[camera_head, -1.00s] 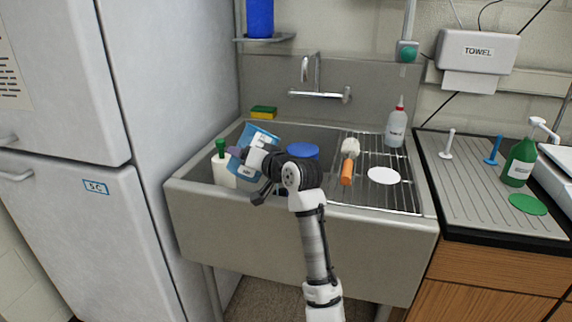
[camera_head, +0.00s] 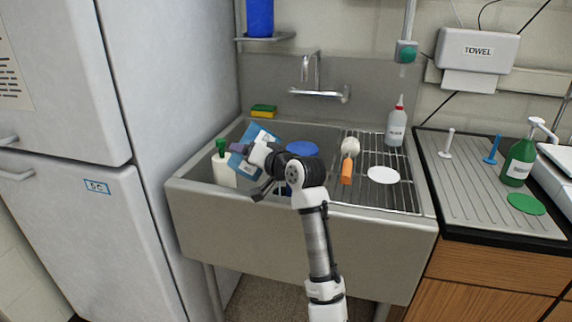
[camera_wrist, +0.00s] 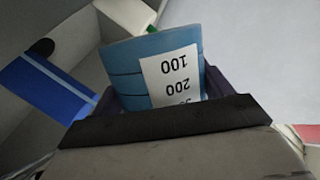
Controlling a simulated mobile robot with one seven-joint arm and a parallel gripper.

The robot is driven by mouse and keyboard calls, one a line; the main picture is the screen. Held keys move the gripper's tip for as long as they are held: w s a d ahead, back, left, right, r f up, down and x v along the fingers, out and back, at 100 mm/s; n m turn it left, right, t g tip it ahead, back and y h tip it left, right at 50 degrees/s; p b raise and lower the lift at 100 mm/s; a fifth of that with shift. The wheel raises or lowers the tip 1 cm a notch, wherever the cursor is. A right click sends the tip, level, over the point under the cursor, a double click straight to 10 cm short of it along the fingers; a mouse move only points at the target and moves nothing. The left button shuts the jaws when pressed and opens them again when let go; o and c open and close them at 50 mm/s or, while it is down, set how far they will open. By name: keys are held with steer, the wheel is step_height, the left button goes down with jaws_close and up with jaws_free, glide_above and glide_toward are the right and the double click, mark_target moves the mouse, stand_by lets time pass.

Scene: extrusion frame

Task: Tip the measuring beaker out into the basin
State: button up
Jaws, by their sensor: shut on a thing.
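My gripper (camera_head: 250,152) is at the left end of the steel basin (camera_head: 285,230), over its opening. It is shut on the measuring beaker (camera_head: 243,167), which is blue with a white label and looks strongly tilted. In the wrist view the beaker (camera_wrist: 135,65) sits between the dark finger pads, its 100 and 200 marks upside down. My wrist hides part of it in the head view, and I cannot see its contents. Another blue patch (camera_head: 260,132) shows just behind my gripper; I cannot tell whether it belongs to the beaker.
A white bottle with a green cap (camera_head: 223,172) stands close left of my gripper. A blue round thing (camera_head: 302,148) is right of my wrist. A wire rack (camera_head: 395,195) at right carries a brush (camera_head: 348,165), a white disc (camera_head: 383,175) and a squeeze bottle (camera_head: 396,126). A tap (camera_head: 318,80) is behind.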

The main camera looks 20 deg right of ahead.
steer(key=shift+f+m+y+p, duration=0.15)
steer(key=shift+m+y+p, duration=0.55)
steer(key=shift+m, duration=1)
stand_by(3.5)
steer(key=shift+f+m, duration=0.1)
steer(key=shift+m, duration=0.6)
stand_by(1.5)
steer(key=shift+w+d+y+p, duration=0.1)
steer(key=shift+d+y+p, duration=0.2)
steer(key=shift+p, duration=0.2)
